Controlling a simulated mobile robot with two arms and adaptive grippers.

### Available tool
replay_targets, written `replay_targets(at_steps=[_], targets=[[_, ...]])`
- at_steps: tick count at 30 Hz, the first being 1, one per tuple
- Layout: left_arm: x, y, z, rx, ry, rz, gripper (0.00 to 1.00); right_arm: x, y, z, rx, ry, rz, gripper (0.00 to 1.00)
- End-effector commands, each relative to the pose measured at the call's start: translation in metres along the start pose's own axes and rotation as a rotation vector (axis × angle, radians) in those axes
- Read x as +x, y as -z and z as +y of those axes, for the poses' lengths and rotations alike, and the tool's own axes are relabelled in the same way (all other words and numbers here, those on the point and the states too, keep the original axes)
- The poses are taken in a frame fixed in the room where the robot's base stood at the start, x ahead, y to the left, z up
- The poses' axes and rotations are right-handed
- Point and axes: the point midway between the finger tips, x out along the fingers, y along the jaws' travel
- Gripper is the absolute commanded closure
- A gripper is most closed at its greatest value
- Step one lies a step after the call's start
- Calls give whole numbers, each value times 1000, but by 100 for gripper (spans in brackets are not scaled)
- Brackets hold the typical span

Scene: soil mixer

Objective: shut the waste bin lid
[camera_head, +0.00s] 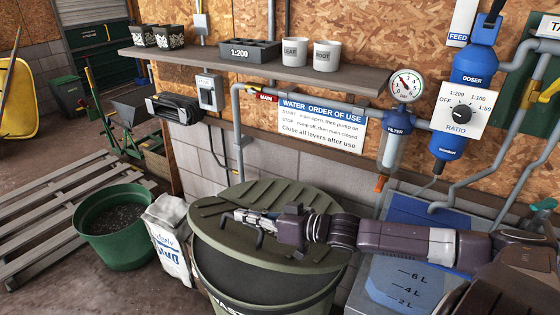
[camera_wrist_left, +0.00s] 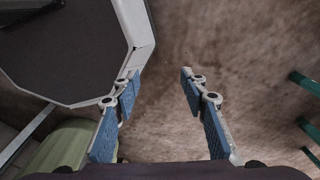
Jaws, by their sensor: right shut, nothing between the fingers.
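The waste bin (camera_head: 262,302) is a dark round barrel at the lower middle of the head view. Its ribbed olive-green lid (camera_head: 300,196) lies over the opening, slightly tilted. A dark gap shows between the lid's front edge and the bin's rim, so the lid looks ajar. My right gripper (camera_head: 240,216) is shut and empty. It is over the lid's left half, close to its top; I cannot tell whether it touches. My right forearm hides part of the lid. My left gripper (camera_wrist_left: 160,75) is open and empty in the left wrist view, above brown floor.
A white bag (camera_head: 168,238) and a green tub of soil (camera_head: 116,235) stand left of the bin. A blue graduated tank (camera_head: 400,280) stands close on the right. A shelf (camera_head: 270,65) and pipes run along the wall behind. Wooden slats (camera_head: 50,220) lie at far left.

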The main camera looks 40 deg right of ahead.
Motion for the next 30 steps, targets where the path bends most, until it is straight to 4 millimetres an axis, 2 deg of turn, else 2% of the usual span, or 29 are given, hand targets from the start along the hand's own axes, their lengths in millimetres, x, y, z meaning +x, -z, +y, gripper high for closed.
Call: replay_targets(at_steps=[5, 12, 15, 22, 30], targets=[[1, -2, 0, 0, 0, -3, 60, 14, -35, -15, -146, -38, 3, 100], [10, 3, 22, -9, -24, 4, 60, 27, -78, -26, -335, -83, 0, 100], [14, 4, 23, -8, -25, 6, 60, 30, -93, -28, -397, -98, -1, 100], [21, 3, 13, -4, -14, 6, 60, 35, -114, -28, -496, -121, 0, 100], [24, 2, 10, -5, -10, 6, 60, 37, -123, -28, -540, -131, -2, 100]])
